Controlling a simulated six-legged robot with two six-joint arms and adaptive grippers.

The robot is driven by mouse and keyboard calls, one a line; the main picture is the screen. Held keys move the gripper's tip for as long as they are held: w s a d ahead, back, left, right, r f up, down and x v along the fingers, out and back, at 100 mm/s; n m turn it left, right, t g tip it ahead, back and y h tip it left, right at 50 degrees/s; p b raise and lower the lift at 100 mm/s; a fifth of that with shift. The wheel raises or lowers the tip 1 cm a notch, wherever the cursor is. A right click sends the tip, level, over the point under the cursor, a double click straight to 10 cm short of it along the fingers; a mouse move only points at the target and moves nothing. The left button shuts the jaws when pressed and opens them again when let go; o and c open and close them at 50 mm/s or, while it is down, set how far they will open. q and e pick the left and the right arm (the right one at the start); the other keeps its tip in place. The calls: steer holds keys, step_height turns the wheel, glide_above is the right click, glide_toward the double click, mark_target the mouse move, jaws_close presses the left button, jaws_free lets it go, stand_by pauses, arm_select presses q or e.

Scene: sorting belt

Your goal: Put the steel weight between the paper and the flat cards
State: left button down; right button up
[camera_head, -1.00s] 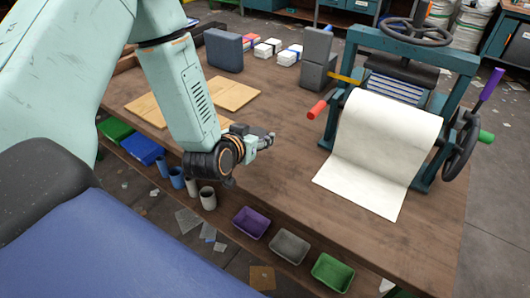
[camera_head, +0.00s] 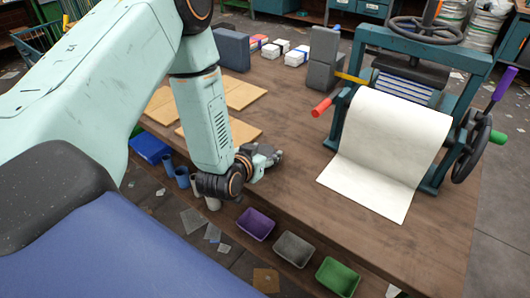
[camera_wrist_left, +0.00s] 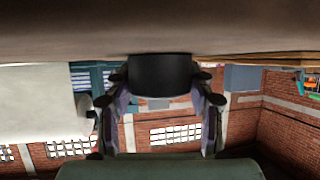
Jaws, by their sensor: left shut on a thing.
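My left gripper (camera_head: 272,157) is low over the front of the wooden table, between the tan flat cards (camera_head: 240,93) on its left and the white paper (camera_head: 392,145) on its right. In the left wrist view, the gripper (camera_wrist_left: 160,100) is shut on the steel weight, a dark cylinder (camera_wrist_left: 160,74). The weight is close to the tabletop; I cannot tell if it touches. The paper hangs from the teal press and spreads onto the table. My right gripper is not in view.
The teal roller press (camera_head: 455,120) with handwheels stands at the right. Grey blocks (camera_head: 322,60), white bundles (camera_head: 297,56) and a blue-grey block (camera_head: 233,52) stand at the back. Purple (camera_head: 255,224), grey (camera_head: 294,249) and green (camera_head: 337,277) bins sit below the front edge. The middle tabletop is clear.

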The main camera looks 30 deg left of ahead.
arm_select(q)
steer(key=c, duration=0.9)
jaws_free()
steer(key=shift+s+a+f, duration=0.1)
steer(key=shift+a, duration=0.1)
steer(key=shift+o, duration=0.7)
steer(key=shift+a, duration=0.1)
steer(key=shift+o, duration=1.3)
steer(key=shift+d, duration=0.25)
steer(key=shift+a, duration=0.1)
